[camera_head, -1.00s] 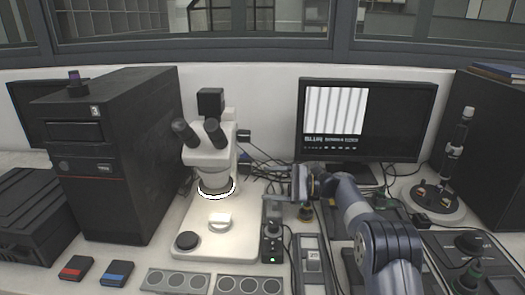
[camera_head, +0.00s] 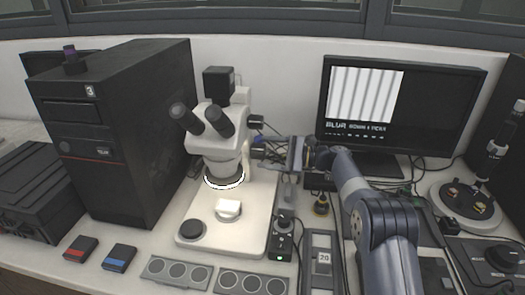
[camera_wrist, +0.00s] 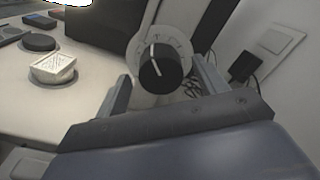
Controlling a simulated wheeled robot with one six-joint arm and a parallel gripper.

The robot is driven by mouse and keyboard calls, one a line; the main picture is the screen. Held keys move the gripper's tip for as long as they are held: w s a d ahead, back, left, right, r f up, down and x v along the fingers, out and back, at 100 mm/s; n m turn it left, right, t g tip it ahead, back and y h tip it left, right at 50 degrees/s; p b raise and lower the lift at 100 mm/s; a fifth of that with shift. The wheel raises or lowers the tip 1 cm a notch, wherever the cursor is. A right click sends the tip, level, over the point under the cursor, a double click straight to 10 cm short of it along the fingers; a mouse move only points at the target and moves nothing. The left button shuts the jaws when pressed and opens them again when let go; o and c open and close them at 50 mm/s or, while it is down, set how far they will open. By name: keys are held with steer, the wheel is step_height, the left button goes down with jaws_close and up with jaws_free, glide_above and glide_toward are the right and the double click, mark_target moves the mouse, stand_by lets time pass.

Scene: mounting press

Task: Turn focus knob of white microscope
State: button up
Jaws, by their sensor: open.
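The white microscope (camera_head: 262,198) stands upright left of the monitor, with its lit ring above a small pale block (camera_head: 228,208) on its base. In the wrist view its focus knob (camera_wrist: 160,74) is black with a white line pointing nearly straight up, on a round white plate with faint marks. My gripper (camera_wrist: 163,70) is open, one finger at each side of the knob, with visible gaps. I cannot tell how deep the fingers reach along the knob. In the head view my gripper (camera_head: 276,148) is just right of the microscope column, near the cables.
The monitor (camera_head: 345,147) shows stripes and the word BLUR. A tall black cabinet (camera_head: 130,150) stands left of the microscope. Loose cables hang behind the microscope.

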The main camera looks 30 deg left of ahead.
steer(key=shift+x, duration=1.1)
steer(key=c, duration=1)
steer(key=shift+f+n+b, duration=0.1)
steer(key=shift+n+b, duration=0.2)
steer(key=shift+b, duration=0.05)
steer(key=n+b, duration=0.2)
steer(key=b, duration=0.1)
steer(key=shift+f, duration=0.15)
steer(key=shift+n+b, duration=1.2)
steer(key=shift+n, duration=0.5)
